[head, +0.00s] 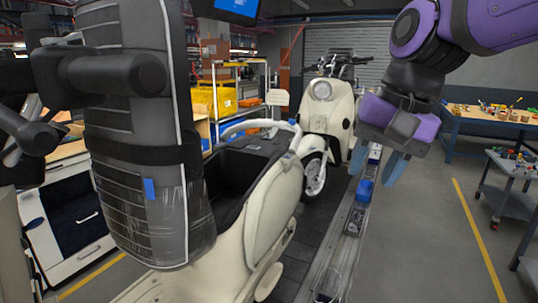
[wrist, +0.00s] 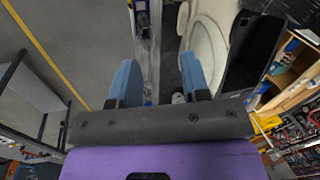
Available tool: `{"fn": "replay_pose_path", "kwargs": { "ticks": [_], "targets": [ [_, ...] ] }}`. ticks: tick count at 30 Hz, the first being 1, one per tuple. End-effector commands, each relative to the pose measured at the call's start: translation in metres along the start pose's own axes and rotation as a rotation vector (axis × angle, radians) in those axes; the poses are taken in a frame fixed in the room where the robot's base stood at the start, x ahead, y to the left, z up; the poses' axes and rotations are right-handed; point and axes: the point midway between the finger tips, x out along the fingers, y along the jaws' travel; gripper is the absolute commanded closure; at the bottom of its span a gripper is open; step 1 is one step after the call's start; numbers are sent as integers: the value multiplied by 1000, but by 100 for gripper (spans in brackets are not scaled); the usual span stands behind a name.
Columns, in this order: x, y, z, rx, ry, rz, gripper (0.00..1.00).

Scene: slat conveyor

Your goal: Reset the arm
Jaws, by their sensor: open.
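My gripper (head: 376,166) hangs at the right of the head view, at the end of my purple arm, with its blue fingers pointing down. In the wrist view my gripper (wrist: 160,84) shows two blue fingers spread well apart with nothing between them. The gripper is in the air, above the floor and the edge of the slat conveyor (head: 327,262). It looks apart from everything around it.
A cream scooter body (head: 262,225) with an open black seat well stands on the conveyor in front. A second cream scooter (head: 326,112) stands behind it. A blue-legged workbench (head: 491,121) and a grey cart (head: 512,172) stand at right. Floor between conveyor and yellow line is clear.

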Motion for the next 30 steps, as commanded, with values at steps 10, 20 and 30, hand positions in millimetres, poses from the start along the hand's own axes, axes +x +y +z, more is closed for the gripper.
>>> {"fn": "replay_pose_path", "kwargs": {
  "ticks": [10, 20, 30],
  "targets": [
    [-11, 129, 27, -214, 299, 121, 57],
    [-6, 173, 42, -312, 388, 176, 57],
    [-6, 173, 41, -313, 388, 176, 57]
  ]
}}
